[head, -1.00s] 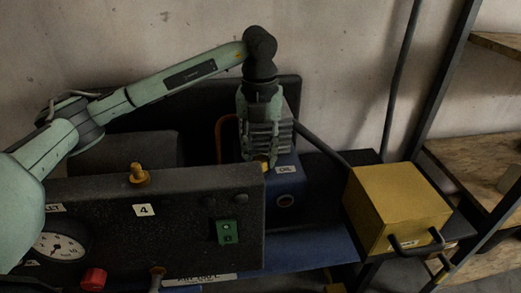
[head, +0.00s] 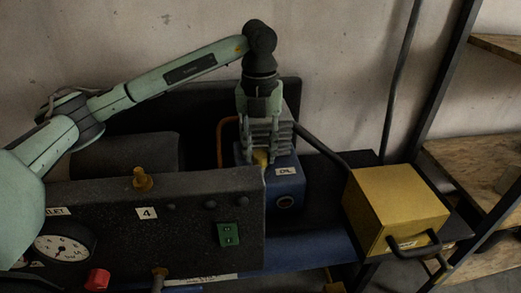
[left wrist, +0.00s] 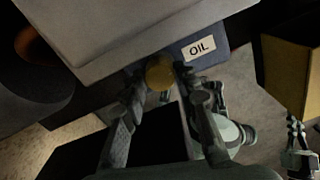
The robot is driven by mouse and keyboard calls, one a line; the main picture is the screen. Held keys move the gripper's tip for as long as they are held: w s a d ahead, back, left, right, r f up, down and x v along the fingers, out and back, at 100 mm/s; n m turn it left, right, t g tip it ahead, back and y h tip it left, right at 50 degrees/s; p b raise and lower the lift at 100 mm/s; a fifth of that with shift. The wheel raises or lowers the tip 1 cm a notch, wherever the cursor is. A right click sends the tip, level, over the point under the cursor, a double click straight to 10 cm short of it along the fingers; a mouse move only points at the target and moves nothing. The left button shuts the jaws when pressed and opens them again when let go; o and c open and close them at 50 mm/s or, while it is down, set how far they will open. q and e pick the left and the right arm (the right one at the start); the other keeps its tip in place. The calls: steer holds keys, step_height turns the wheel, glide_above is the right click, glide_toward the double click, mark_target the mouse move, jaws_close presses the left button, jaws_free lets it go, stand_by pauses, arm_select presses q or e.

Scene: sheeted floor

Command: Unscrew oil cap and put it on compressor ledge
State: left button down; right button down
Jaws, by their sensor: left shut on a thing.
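The yellow oil cap (head: 260,158) is at the blue compressor block (head: 286,186) beside the white OIL label (head: 284,171). My left gripper (head: 259,160) points down from above and is shut on the cap, one finger on each side. In the left wrist view the round cap (left wrist: 160,73) sits between the fingertips, close to the OIL label (left wrist: 202,48). Whether the cap's thread is still engaged is hidden. My right gripper (left wrist: 297,140) shows small at the lower right of the left wrist view; its jaws are unclear.
A yellow box (head: 396,211) with a dark handle stands on the dark ledge (head: 328,170) to the right. A dark panel (head: 190,220) with a gauge (head: 62,249), a green switch (head: 228,234) and a brass fitting (head: 143,179) stands in front. Shelving is at far right.

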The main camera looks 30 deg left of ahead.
mark_target(261, 154)
arm_select(q)
steer(key=shift+r+p, duration=0.95)
steer(key=shift+r, duration=0.55)
steer(key=shift+r, duration=0.2)
steer(key=shift+r+p, duration=1.55)
steer(key=shift+r, duration=0.4)
